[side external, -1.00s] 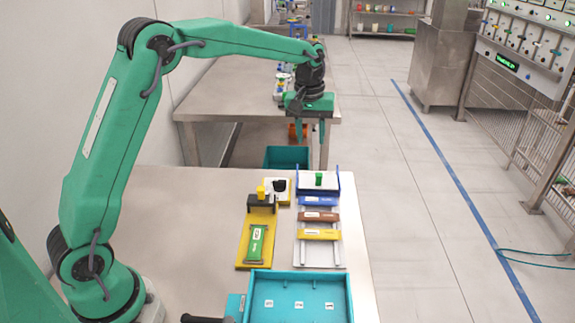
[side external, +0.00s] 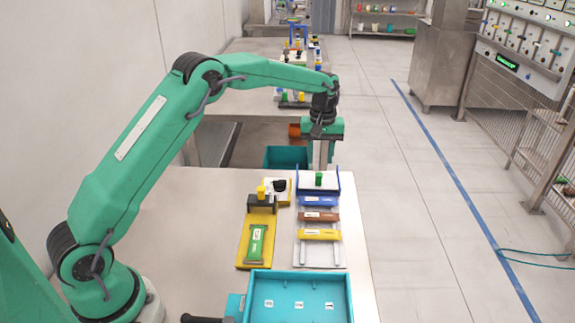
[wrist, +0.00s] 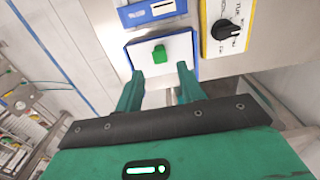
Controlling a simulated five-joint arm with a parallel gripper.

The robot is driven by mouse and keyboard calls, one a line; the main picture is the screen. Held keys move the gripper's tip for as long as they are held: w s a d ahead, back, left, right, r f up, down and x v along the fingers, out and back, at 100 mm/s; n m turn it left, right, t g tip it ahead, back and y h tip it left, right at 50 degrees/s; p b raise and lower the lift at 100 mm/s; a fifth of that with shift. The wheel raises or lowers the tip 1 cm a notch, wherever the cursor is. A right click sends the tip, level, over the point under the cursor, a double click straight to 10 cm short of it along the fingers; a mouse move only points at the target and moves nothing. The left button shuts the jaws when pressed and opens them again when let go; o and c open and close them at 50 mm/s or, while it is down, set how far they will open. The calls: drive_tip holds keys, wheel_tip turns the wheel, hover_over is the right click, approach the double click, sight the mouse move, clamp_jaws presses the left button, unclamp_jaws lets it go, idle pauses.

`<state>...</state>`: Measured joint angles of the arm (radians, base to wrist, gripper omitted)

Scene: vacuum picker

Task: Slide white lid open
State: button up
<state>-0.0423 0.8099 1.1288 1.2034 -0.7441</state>
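The white lid (side external: 319,184) is a flat white plate with a green knob (side external: 319,177) standing on it. It sits at the far end of a blue-sided railed fixture on the steel table. In the wrist view the white lid (wrist: 178,63) and its green knob (wrist: 160,53) lie just beyond my fingertips. My gripper (wrist: 157,73) is open and empty, its two green fingers spread wider than the knob. In the side view my gripper (side external: 322,140) hangs above and behind the lid, apart from it.
On the same rails are a blue block (side external: 318,201), a brown block (side external: 319,216) and a yellow block (side external: 319,234). A yellow panel with a black dial (wrist: 228,30) stands beside the lid. A teal tray (side external: 300,274) is at the near edge.

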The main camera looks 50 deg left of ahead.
sight(319, 176)
drive_tip(key=shift+f, duration=3.3)
clamp_jaws()
